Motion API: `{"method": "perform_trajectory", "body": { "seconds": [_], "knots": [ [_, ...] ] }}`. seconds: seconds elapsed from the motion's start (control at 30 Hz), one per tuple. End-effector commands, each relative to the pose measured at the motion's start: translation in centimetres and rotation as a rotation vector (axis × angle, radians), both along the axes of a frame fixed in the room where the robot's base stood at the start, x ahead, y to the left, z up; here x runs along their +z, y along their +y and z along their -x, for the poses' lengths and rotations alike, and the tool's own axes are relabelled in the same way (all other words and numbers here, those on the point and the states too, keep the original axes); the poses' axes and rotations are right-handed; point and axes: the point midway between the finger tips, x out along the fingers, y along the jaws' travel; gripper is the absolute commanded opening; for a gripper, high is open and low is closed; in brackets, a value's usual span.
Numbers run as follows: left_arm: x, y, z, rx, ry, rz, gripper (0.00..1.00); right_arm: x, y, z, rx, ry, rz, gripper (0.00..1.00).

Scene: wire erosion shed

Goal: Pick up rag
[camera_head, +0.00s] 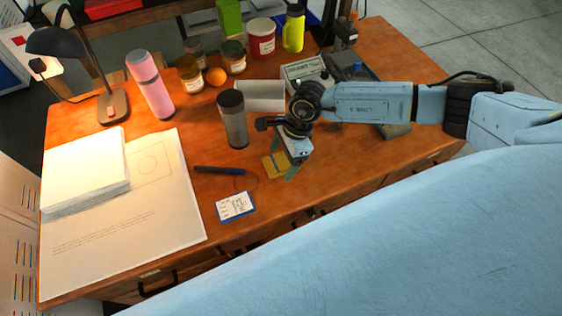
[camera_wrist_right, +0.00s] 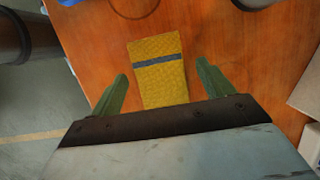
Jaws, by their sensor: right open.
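The rag (camera_head: 270,167) is a small yellow folded cloth with a dark stripe, lying on the wooden desk near its front edge. In the right wrist view the rag (camera_wrist_right: 160,82) lies between and just beyond the two green fingertips. My right gripper (camera_head: 284,170) is over the rag, pointing down at it, with its fingers apart. In the right wrist view the right gripper (camera_wrist_right: 160,90) is open and empty, one finger on each side of the rag's near end. My left gripper is not in view.
A grey tumbler (camera_head: 233,120) stands left of the right gripper. A dark pen (camera_head: 220,170) and an ID card (camera_head: 236,206) lie to the left. Paper stacks (camera_head: 85,172), a pink bottle (camera_head: 150,85) and a lamp (camera_head: 113,105) fill the left side. Jars (camera_head: 190,75) stand behind.

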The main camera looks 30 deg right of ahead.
Motion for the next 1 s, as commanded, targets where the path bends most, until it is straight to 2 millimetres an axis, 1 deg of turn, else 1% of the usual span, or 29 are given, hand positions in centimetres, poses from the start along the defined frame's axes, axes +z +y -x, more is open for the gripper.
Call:
{"method": "perform_trajectory", "body": {
  "seconds": [0.47,0.77,1.0],
  "knots": [
    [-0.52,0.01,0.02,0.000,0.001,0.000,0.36,-0.46,-0.02,-0.01,0.000,0.000,0.000,0.80],
    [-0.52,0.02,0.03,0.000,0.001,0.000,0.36,-0.44,-0.01,-0.01,0.000,0.000,0.000,0.80],
    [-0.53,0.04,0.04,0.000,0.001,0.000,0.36,-0.44,-0.01,-0.01,0.000,0.000,0.000,0.49]
  ]
}}
